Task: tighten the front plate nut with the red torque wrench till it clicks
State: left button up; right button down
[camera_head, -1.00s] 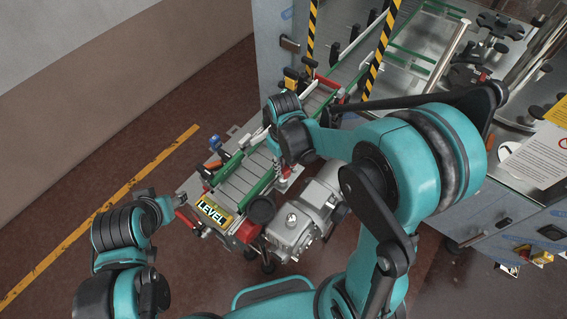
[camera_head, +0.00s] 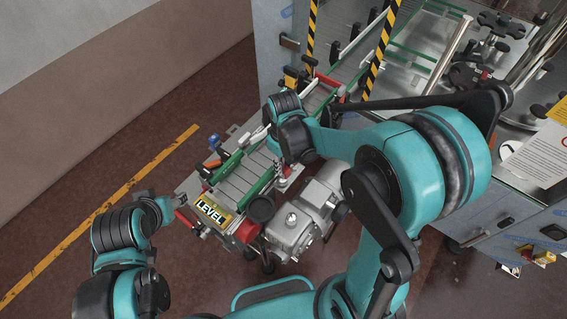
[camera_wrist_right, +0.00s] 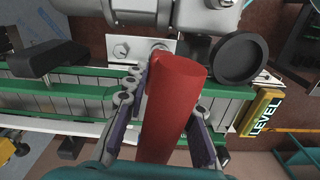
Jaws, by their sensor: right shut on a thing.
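The red torque wrench (camera_wrist_right: 170,110) shows in the right wrist view as a thick red cylinder. My right gripper (camera_wrist_right: 168,98) is shut on it, with a finger on each side. The wrench's working end cannot be made out. Just above it in that view is a pale metal plate (camera_wrist_right: 140,40) with a nut (camera_wrist_right: 121,51) at its left and another fastener (camera_wrist_right: 160,47) close to the wrench's upper edge. I cannot tell whether the wrench touches either. In the head view my right wrist hides most of its gripper. My left gripper (camera_head: 163,209) is at the conveyor's near left corner, its jaws unclear.
The conveyor (camera_head: 240,185) has green rails and a yellow LEVEL sign (camera_head: 213,212). A grey motor (camera_head: 292,228) and a black round knob (camera_head: 261,209) sit beside it. A steel machine table (camera_head: 500,170) stands at the right. The floor at the left is clear.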

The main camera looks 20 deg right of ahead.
jog(key=shift+f+b, duration=0.3)
jog(key=shift+f, duration=0.1)
jog(key=m, duration=0.3)
jog(key=shift+a+b, duration=0.1)
jog(key=shift+b, duration=0.2)
jog(key=shift+r, duration=0.1)
jog(key=m, duration=0.3)
jog(key=shift+a+b, duration=0.1)
jog(key=shift+b, duration=0.2)
